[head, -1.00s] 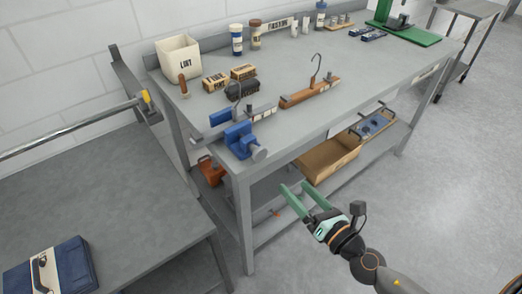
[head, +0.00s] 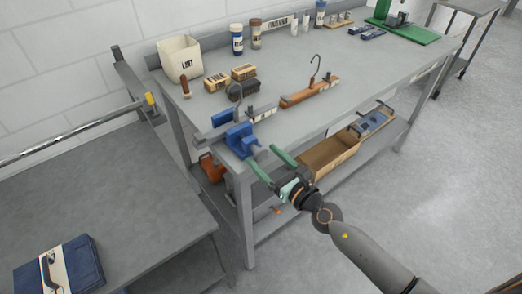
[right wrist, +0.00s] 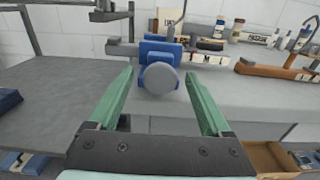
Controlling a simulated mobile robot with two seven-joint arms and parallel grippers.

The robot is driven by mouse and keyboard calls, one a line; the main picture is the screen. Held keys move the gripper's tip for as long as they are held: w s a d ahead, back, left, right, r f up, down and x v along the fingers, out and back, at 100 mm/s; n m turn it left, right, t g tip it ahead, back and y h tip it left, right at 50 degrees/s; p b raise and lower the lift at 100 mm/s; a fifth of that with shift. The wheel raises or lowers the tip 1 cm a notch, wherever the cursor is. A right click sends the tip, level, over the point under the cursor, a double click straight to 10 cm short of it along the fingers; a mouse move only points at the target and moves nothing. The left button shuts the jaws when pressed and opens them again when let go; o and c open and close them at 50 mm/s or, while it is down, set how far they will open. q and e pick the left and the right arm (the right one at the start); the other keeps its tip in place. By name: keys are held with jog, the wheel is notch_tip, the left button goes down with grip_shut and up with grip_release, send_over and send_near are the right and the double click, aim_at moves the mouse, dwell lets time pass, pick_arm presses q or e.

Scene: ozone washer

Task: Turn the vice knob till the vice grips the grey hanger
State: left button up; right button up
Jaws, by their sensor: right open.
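The blue vice (head: 238,137) is fixed at the near left corner of the grey workbench. Its round grey knob (right wrist: 160,78) faces me in the right wrist view. The grey hanger (head: 207,135) lies across the vice as a long bar, and it also shows in the right wrist view (right wrist: 122,49). I cannot tell whether the jaws touch it. My right gripper (head: 262,157) is open, with its green fingers pointing at the vice. In the right wrist view the knob appears between the fingertips (right wrist: 159,74), with gaps on both sides. My left gripper is not in view.
A wooden hanger (head: 310,93) lies on the workbench (head: 355,75), right of the vice. A LINT bin (head: 180,60), small boxes and bottles stand farther back. A lower table (head: 120,210) with a blue folded item (head: 58,268) is at left. An open wooden box (head: 330,155) sits on the shelf.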

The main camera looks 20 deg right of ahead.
jog(key=shift+x, duration=1.1)
jog(key=shift+c, duration=0.4)
grip_shut()
jog(key=shift+m, duration=0.4)
